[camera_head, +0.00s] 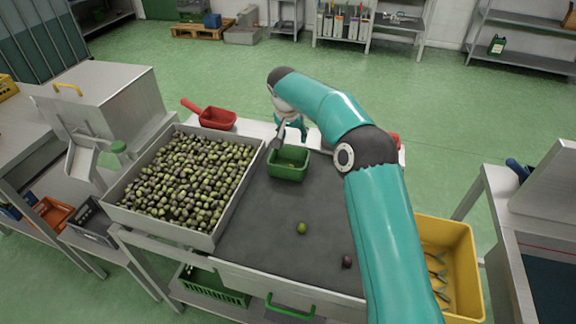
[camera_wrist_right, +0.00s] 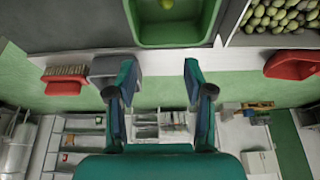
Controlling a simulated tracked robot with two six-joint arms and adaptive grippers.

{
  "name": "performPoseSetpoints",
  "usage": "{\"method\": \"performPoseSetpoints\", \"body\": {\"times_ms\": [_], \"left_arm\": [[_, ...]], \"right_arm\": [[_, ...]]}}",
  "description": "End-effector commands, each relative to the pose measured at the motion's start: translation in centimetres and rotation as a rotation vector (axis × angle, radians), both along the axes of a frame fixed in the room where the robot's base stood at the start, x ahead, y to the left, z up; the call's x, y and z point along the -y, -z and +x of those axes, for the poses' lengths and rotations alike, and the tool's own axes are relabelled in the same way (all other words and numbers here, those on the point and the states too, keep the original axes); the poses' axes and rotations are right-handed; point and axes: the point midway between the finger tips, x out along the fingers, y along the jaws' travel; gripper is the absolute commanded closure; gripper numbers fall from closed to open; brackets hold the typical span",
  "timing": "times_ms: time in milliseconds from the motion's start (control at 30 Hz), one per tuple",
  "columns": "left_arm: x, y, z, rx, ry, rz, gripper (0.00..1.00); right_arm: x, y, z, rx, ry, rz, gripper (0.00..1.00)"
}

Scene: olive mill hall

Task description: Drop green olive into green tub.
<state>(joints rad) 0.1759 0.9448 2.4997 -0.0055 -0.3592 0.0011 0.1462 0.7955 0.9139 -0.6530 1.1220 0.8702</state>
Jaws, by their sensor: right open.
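The green tub (camera_head: 288,165) stands at the far end of the dark sorting surface; it also shows at the top of the right wrist view (camera_wrist_right: 175,39). One green olive (camera_wrist_right: 167,4) lies inside the tub, cut by the frame's top edge. Another green olive (camera_head: 301,228) lies on the dark surface in front of the tub. My right gripper (camera_head: 288,134) is at the tub's far side. In the right wrist view its two fingers (camera_wrist_right: 158,80) are spread apart with nothing between them. My left gripper is not in view.
A metal tray (camera_head: 232,213) full of mixed olives stands left of the tub. A dark olive (camera_head: 347,261) lies near my right arm. A red scoop (camera_head: 217,118) lies behind the tray. A yellow bin (camera_head: 464,290) is at the right. The surface around the green olive is clear.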

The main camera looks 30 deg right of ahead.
Motion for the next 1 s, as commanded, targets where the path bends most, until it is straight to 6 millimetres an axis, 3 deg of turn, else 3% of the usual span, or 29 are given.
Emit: {"method": "performPoseSetpoints", "body": {"times_ms": [200, 400, 1000], "left_arm": [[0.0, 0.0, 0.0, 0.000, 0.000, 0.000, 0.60], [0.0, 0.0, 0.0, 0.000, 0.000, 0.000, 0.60], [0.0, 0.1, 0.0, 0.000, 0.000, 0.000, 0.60]], "right_arm": [[-1.4, -4.3, -1.1, 0.005, -0.001, 0.000, 0.48], [-2.2, -6.8, -1.8, 0.002, -0.001, 0.000, 0.48], [-2.4, -7.5, -2.0, 0.000, 0.000, 0.000, 0.48]]}}
